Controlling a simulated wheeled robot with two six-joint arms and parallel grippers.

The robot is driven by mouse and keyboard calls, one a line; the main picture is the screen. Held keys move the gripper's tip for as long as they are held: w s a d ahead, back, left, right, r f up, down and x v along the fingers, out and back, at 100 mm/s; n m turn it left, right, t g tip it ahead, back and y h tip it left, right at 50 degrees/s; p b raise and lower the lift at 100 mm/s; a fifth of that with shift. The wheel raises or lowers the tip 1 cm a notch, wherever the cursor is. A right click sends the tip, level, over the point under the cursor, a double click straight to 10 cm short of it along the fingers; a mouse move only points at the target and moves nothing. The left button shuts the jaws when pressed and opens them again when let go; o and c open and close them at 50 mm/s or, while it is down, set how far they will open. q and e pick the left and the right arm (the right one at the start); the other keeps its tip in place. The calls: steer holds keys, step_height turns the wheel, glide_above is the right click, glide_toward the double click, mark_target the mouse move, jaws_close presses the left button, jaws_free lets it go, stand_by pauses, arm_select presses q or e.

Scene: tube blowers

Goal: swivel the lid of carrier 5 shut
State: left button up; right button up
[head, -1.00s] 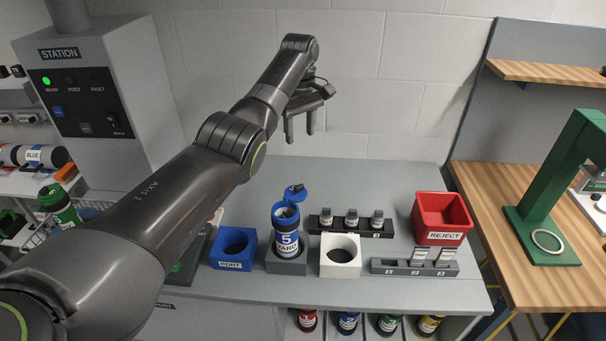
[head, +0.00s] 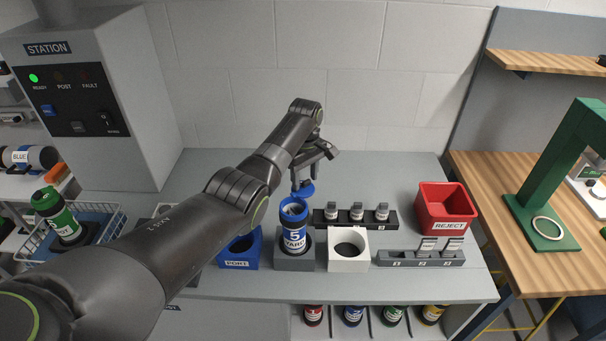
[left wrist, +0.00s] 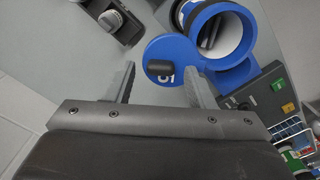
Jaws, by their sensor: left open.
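Carrier 5 (head: 294,238) stands upright in a grey holder (head: 294,264), with a blue collar and a white label reading 5 YARD. Its blue lid (head: 304,190) is swung out to the far side, leaving the mouth open; something light shows inside. In the left wrist view the lid (left wrist: 172,52) is a blue disc with a dark knob (left wrist: 160,68), beside the open blue rim (left wrist: 247,36). My left gripper (left wrist: 158,82) is open, its two fingers on either side of the lid's near edge; contact cannot be told. The right gripper is not in view.
A blue PORT block (head: 238,252) stands left of the carrier and a white holder (head: 348,252) right of it. Behind is a black rack (head: 345,218) with several small capped items. A red REJECT bin (head: 446,208) stands further right, above a grey numbered rack (head: 420,258).

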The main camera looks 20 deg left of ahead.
arm_select(q)
steer(key=shift+s+d, duration=0.1)
steer(key=shift+c, duration=1.3)
steer(key=c, duration=0.7)
steer(key=shift+c, duration=0.2)
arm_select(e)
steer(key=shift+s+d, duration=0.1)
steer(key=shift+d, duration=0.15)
